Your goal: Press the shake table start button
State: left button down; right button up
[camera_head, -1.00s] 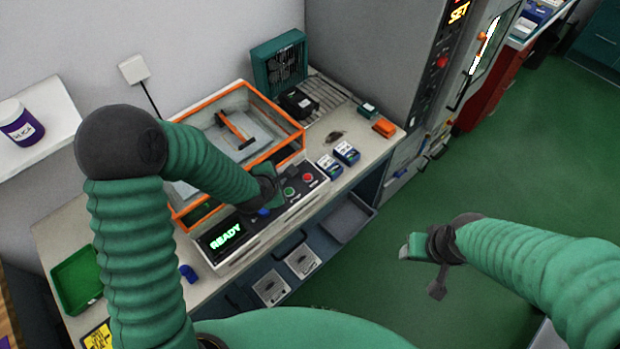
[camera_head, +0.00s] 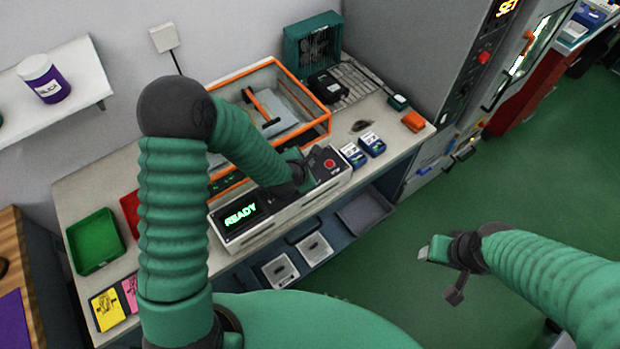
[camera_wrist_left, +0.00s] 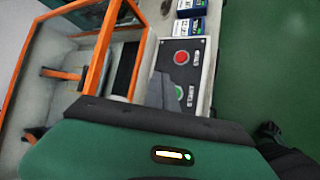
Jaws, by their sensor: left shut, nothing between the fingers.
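The shake table's control panel (camera_head: 265,222) runs along the front of the bench, with a display reading READY (camera_head: 240,215). A red button (camera_head: 329,163) shows on its right part, and also in the left wrist view (camera_wrist_left: 181,58). The green button (camera_wrist_left: 179,93) shows in the left wrist view, partly covered by my finger; my gripper hides it in the head view. My left gripper (camera_head: 309,179) is shut and empty, over the panel close to the green button; contact cannot be told. My right gripper (camera_head: 432,250) hangs over the floor, its jaws unclear.
The orange-framed shake table enclosure (camera_head: 328,124) stands behind the panel with an orange-handled tool inside. Small blue-white boxes (camera_head: 372,144) sit right of the panel. A green tray (camera_head: 95,240) lies on the left of the bench. The green floor (camera_head: 510,190) at right is open.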

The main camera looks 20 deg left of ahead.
pick_arm(q)
notch_tip(320, 180, down, 4)
jog(key=b, duration=0.2)
jog(key=shift+s+a+f+b, duration=0.1)
jog(key=shift+b, duration=0.2)
jog(key=shift+f, duration=0.1)
dwell(1.5)
jog(key=shift+f+b, duration=0.35)
jog(key=shift+b, duration=0.05)
jog(key=shift+f+b, duration=0.4)
jog(key=shift+f, duration=0.05)
dwell(0.4)
jog(key=shift+r, duration=0.15)
jog(key=shift+r+p, duration=0.7)
jog(key=shift+r, duration=0.05)
